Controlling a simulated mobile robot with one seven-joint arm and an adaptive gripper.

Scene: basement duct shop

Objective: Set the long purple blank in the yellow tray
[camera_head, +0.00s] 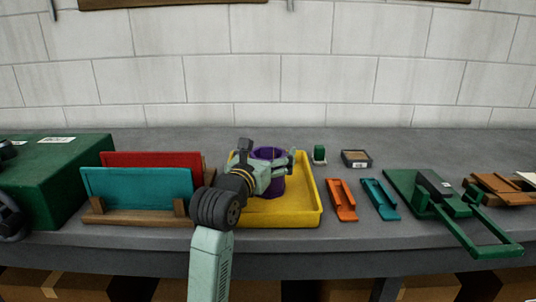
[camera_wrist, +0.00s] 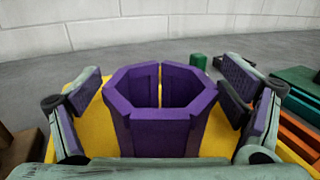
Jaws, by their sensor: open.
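The purple blank (camera_head: 278,187) is an upright eight-sided hollow piece with an open top and a narrow seam at its far side. It stands inside the yellow tray (camera_head: 276,221), toward the back; its foot is partly hidden. In the wrist view the purple blank (camera_wrist: 160,130) fills the middle, with yellow tray floor (camera_wrist: 90,127) on both sides. My gripper (camera_head: 287,168) is at the purple blank, partly covering it in the head view. The fingers of my gripper (camera_wrist: 162,85) are spread wide on either side of the blank, with visible gaps between pads and blank.
Left of the tray, a wooden rack (camera_head: 130,218) holds a teal panel (camera_head: 135,190) and a red panel (camera_head: 150,160). A green box (camera_head: 60,175) stands far left. Right are an orange piece (camera_head: 341,200), a teal piece (camera_head: 380,198) and a green tool (camera_head: 430,195).

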